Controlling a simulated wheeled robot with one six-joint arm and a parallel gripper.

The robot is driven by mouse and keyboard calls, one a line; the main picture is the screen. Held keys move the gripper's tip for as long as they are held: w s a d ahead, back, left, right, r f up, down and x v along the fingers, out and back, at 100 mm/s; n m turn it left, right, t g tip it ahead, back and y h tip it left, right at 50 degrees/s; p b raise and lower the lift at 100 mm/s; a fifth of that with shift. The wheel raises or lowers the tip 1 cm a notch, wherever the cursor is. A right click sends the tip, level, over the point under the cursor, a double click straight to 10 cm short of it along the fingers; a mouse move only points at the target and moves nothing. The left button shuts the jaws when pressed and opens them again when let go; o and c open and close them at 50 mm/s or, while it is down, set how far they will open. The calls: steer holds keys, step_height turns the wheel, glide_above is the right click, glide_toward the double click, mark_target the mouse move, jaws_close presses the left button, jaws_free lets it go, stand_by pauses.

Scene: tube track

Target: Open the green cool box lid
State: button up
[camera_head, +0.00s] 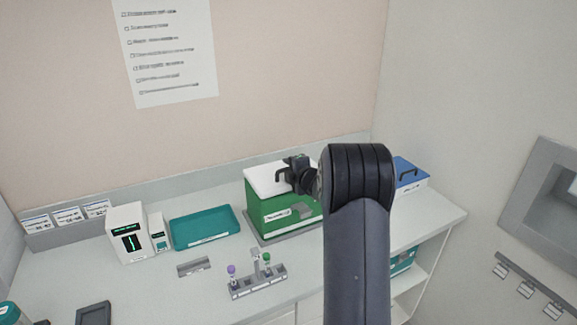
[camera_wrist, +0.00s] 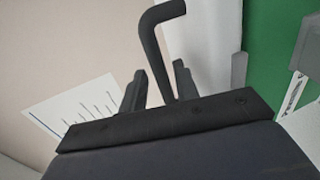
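The green cool box (camera_head: 282,213) stands on the counter with its white lid (camera_head: 262,179) down on top. A black bent handle (camera_head: 279,175) rises from the lid. In the wrist view the handle (camera_wrist: 151,45) passes between the two fingers of my gripper (camera_wrist: 160,70), with a visible gap on each side. My gripper (camera_head: 296,170) is open around the handle at the right of the lid in the head view. The green wall and part of its label show at the right of the wrist view. My arm hides the box's right side.
A blue-lidded box (camera_head: 409,172) stands to the right, partly behind my arm. A teal tray (camera_head: 205,228) lies to the left, beside a white device (camera_head: 128,234). A tube rack (camera_head: 258,283) with capped tubes stands in front. The wall is close behind.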

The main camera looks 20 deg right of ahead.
steer(key=shift+w+f, duration=0.1)
steer(key=shift+w, duration=0.2)
jaws_close()
stand_by(0.5)
